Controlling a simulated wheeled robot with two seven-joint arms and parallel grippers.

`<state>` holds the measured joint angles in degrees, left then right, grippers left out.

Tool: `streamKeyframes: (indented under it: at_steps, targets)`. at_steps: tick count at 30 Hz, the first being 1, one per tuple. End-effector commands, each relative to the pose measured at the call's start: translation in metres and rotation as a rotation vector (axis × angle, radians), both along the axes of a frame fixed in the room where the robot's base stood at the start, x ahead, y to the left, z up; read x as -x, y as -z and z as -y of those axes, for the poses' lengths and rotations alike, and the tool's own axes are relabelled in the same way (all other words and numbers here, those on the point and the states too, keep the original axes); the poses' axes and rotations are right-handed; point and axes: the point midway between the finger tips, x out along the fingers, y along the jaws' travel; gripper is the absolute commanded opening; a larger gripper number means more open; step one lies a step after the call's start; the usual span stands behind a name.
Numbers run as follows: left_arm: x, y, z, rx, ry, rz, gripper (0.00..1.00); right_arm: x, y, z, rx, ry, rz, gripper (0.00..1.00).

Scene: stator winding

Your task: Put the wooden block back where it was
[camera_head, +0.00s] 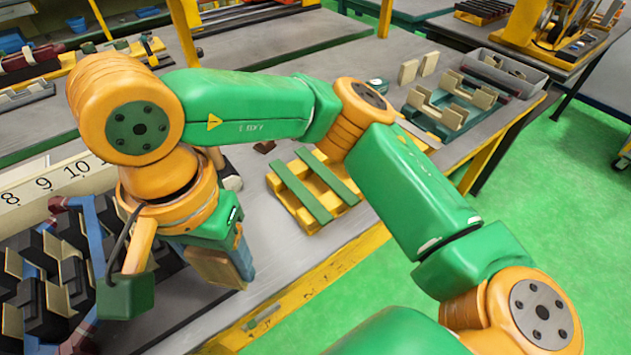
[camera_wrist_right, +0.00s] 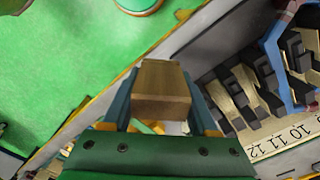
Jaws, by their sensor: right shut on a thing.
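My right gripper (camera_head: 222,262) is shut on a wooden block (camera_head: 212,270) and holds it near the front edge of the table. In the right wrist view, the brown block (camera_wrist_right: 162,88) sits between the two blue-green fingers of the gripper (camera_wrist_right: 163,108). My right arm reaches across the table and hides part of it. Whether the block touches the table cannot be told. My left gripper is not in view.
A numbered rack (camera_head: 62,188) with black slots and a blue frame (camera_head: 92,240) stands left of my gripper. A yellow pallet with green slats (camera_head: 300,190) lies to its right. Two upright wooden pieces (camera_head: 408,72) and a green fixture (camera_head: 440,112) stand farther back. The table's front strip is partly clear.

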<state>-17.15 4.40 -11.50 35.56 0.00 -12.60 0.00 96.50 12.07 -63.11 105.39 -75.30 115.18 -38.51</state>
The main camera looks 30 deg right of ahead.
Motion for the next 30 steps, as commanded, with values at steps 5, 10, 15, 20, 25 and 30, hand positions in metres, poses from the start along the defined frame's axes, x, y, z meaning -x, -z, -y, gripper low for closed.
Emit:
streamKeyframes:
  at_steps: [5, 10, 15, 20, 25, 30]
  targets:
    - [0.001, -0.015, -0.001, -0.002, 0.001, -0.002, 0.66, -0.032, 0.015, 0.027, 0.000, 0.000, -0.008, 0.00]
    - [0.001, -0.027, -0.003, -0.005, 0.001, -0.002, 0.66, -0.074, 0.046, 0.060, 0.001, 0.003, -0.011, 0.00]
    - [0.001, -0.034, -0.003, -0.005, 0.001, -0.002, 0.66, -0.096, 0.080, 0.077, 0.004, -0.003, -0.005, 0.00]
    - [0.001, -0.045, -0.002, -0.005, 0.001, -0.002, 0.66, -0.107, 0.102, 0.086, 0.003, -0.005, -0.007, 0.00]
    - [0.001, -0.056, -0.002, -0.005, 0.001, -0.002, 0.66, -0.108, 0.127, 0.085, 0.002, -0.007, -0.003, 0.00]
    - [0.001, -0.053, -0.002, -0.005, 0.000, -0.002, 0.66, -0.108, 0.130, 0.085, 0.001, -0.007, 0.000, 0.00]
